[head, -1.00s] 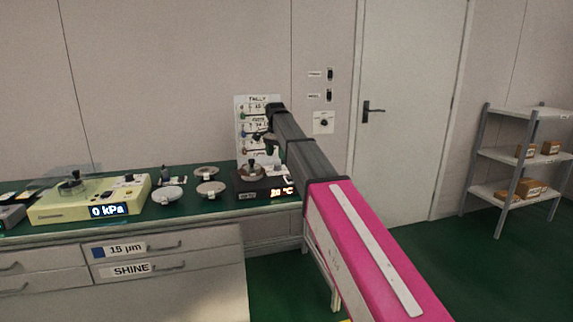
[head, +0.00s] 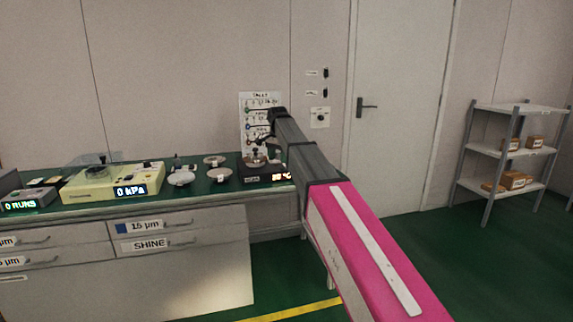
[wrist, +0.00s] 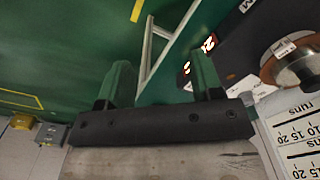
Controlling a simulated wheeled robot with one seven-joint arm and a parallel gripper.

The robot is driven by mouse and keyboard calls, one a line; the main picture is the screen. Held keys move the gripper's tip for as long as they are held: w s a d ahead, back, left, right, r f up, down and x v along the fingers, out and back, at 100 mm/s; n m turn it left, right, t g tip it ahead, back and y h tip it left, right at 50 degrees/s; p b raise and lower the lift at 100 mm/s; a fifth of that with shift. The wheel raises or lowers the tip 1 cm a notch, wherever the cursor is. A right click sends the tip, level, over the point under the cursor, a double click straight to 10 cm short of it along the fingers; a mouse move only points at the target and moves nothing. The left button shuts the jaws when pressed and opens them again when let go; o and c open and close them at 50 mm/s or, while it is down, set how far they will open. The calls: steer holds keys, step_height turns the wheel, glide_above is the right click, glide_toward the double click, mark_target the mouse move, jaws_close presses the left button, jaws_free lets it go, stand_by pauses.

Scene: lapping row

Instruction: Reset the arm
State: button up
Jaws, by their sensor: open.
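My arm reaches out to the far end of the green bench. My gripper (head: 262,138) is small and dark there, in front of the tally card (head: 252,112) and above a dark hot-plate unit (head: 262,176) with a lit display. In the wrist view my gripper (wrist: 163,80) has its two green-tinted fingers apart with nothing between them. Beyond them is green floor. The dark unit (wrist: 236,48), with a round knobbed piece (wrist: 298,66) on it, lies to the right of the fingers.
The bench carries a pale yellow unit (head: 85,187) reading 0 kPa, several round plates (head: 181,178) and a grey unit (head: 22,204) at the left. Drawers (head: 170,226) are below. A door (head: 400,150) and a shelf rack (head: 515,150) with boxes stand right. Green floor before the rack is clear.

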steer(key=s+d+f+n, duration=0.2)
steer(key=s+d+f, duration=0.5)
steer(key=f, duration=0.4)
steer(key=s+d+f+n, duration=0.1)
steer(key=s+d+f, duration=0.55)
steer(key=f, duration=0.45)
steer(key=s+d+f+n, duration=0.2)
steer(key=s+d+f, duration=0.2)
steer(key=s+f, duration=0.3)
steer(key=s+d+f+n, duration=0.2)
steer(key=s+d+f, duration=0.3)
steer(key=s, duration=0.8)
steer(key=shift+f, duration=0.85)
